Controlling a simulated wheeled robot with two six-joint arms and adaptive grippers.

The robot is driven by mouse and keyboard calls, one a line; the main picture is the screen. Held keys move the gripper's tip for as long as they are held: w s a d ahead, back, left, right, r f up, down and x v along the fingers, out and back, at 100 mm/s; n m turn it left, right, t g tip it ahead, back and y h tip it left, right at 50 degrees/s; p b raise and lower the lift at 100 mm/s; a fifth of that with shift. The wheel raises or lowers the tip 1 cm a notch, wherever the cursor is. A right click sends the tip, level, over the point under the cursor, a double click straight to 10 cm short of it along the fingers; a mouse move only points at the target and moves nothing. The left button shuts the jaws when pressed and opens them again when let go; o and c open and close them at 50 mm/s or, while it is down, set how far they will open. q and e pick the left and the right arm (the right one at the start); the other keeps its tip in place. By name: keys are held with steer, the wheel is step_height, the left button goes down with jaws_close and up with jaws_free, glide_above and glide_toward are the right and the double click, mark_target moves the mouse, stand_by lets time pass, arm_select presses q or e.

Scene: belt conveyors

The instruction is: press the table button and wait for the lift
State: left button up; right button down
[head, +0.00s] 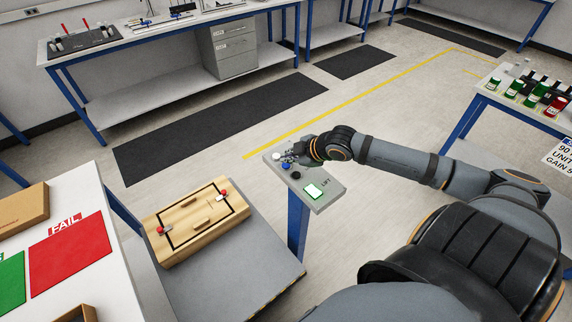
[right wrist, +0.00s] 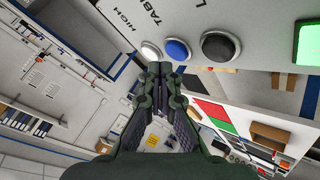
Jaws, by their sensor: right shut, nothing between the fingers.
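A grey control panel (head: 326,201) stands on a blue post beside the grey lift table (head: 262,268). It carries a white button (head: 276,156), a blue button (head: 285,165), a black button (head: 295,174) and a green-lit square (head: 314,190). My right gripper (head: 290,157) is shut and empty at the panel's far end, by the buttons. In the right wrist view its fingertips (right wrist: 160,69) are close to the white button (right wrist: 150,50) and blue button (right wrist: 177,50). I cannot tell whether they touch. A wooden box (head: 197,222) rests on the lift table. My left gripper is out of view.
A white table (head: 122,289) with a red FAIL area (head: 72,254) and a green area (head: 10,281) stands at the left. A bench with bottles (head: 492,98) is at the right. Dark mats (head: 215,125) and clear floor lie beyond the panel.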

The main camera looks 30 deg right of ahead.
steer(key=shift+f, duration=0.15)
steer(key=shift+f+b, duration=0.3)
steer(key=shift+b, duration=0.05)
